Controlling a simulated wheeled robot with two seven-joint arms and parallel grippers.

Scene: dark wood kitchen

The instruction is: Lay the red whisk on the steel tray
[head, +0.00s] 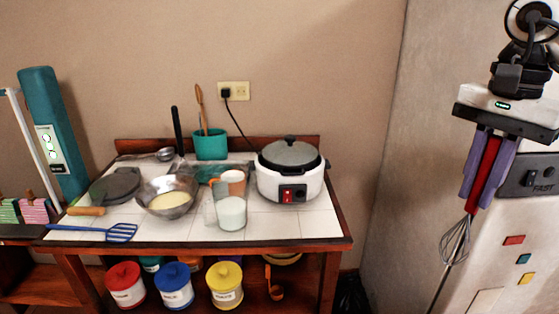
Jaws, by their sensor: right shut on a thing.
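The red whisk (484,175) hangs at the right of the head view, its red handle up and its wire loops pointing down. My right gripper (476,199) is shut on the handle, with a purple finger on each side. It holds the whisk in the air in front of the pale fridge, well to the right of the table. What looks like the steel tray (247,164) lies at the back of the white-tiled table, mostly hidden by the bowl, cups and cooker. My left gripper is not in view.
On the table (285,222) stand a metal bowl (180,205), a clear cup (231,212), a white cooker (296,187) and a teal utensil pot (211,145). A blue spatula (95,230) lies front left. The front right tiles are clear. The fridge (405,220) stands right.

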